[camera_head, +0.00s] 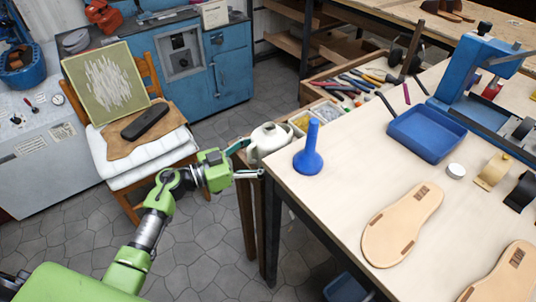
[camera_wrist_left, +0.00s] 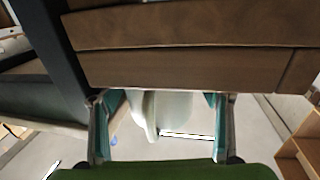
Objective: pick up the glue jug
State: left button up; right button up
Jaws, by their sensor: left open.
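The white glue jug (camera_head: 268,140) stands beside the far left corner of the workbench, next to a blue funnel. My left gripper (camera_head: 247,161) is open, at the near left side of the jug, with its fingers pointing toward it. In the left wrist view, the pale jug (camera_wrist_left: 172,110) shows between the two spread fingers of my left gripper (camera_wrist_left: 160,105). Part of the jug is hidden there by a brown wooden surface, and I cannot tell whether a finger touches it. My right gripper is not in view.
The blue funnel (camera_head: 309,152) stands on the workbench (camera_head: 345,165) corner, close right of the jug. A tool tray (camera_head: 340,72) lies behind. A chair (camera_head: 120,175) with a cushion and panel stands left. A blue tray (camera_head: 427,133) and sandal soles (camera_head: 403,224) lie on the bench.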

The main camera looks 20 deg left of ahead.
pick_arm(q)
jog(key=shift+r, duration=0.1)
jog(key=c, duration=1.1)
jog(key=shift+r, duration=0.1)
